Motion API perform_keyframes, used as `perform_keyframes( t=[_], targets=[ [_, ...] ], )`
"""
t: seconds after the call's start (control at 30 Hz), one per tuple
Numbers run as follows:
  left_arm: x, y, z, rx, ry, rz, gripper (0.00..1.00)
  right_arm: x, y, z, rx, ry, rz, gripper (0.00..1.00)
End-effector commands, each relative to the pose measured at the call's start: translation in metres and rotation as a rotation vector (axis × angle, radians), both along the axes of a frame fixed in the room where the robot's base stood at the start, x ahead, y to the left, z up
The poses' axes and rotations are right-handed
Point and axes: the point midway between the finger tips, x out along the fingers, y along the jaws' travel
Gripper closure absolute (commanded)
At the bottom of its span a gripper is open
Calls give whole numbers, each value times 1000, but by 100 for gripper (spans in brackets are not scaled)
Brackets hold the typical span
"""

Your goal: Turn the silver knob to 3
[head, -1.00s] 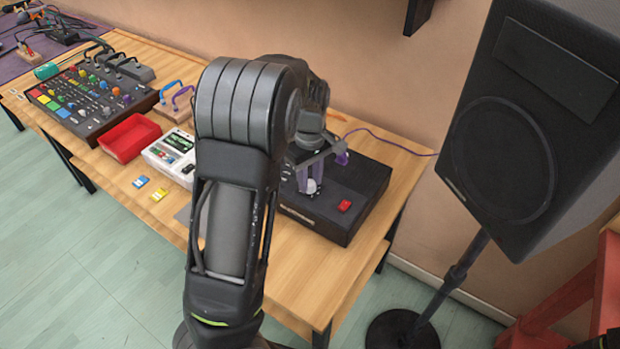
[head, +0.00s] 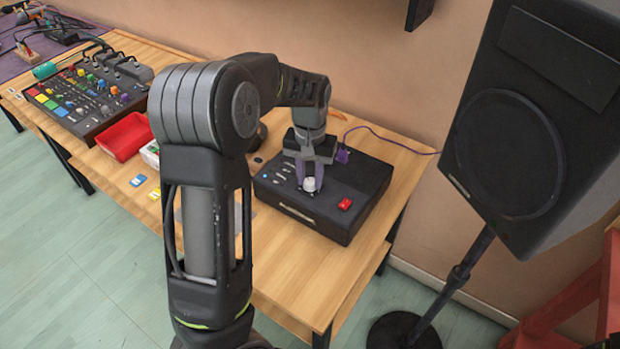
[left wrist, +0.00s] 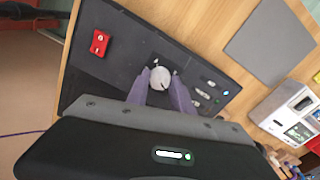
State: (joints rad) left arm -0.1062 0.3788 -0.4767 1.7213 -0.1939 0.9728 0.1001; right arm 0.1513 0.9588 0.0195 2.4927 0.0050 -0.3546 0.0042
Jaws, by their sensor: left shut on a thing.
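The silver knob (head: 310,184) stands on top of the black box (head: 330,218), towards its front. In the left wrist view the knob (left wrist: 160,77) is a pale round cap with a dark pointer line towards the lower right. Scale marks are too small to read. My left gripper (head: 309,179) points down from above, its purple fingers on either side of the knob and shut on it. Both fingers also show in the left wrist view (left wrist: 161,84). My right gripper is out of view.
A red switch (head: 344,204) sits on the box to the knob's right, and small sliders lie to its left. A red tray (head: 124,137) and a mixer (head: 85,98) are further left. A speaker (head: 530,120) stands at the right. The table front is clear.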

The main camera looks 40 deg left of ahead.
Motion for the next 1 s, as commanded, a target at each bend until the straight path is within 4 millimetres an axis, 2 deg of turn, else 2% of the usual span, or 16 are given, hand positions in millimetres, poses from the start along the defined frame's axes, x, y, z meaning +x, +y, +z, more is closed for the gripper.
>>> perform_keyframes(
  t=[1.0],
  targets=[
    [1, 0, 0, 2, -1, -931, 100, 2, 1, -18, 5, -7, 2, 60]
  ],
)
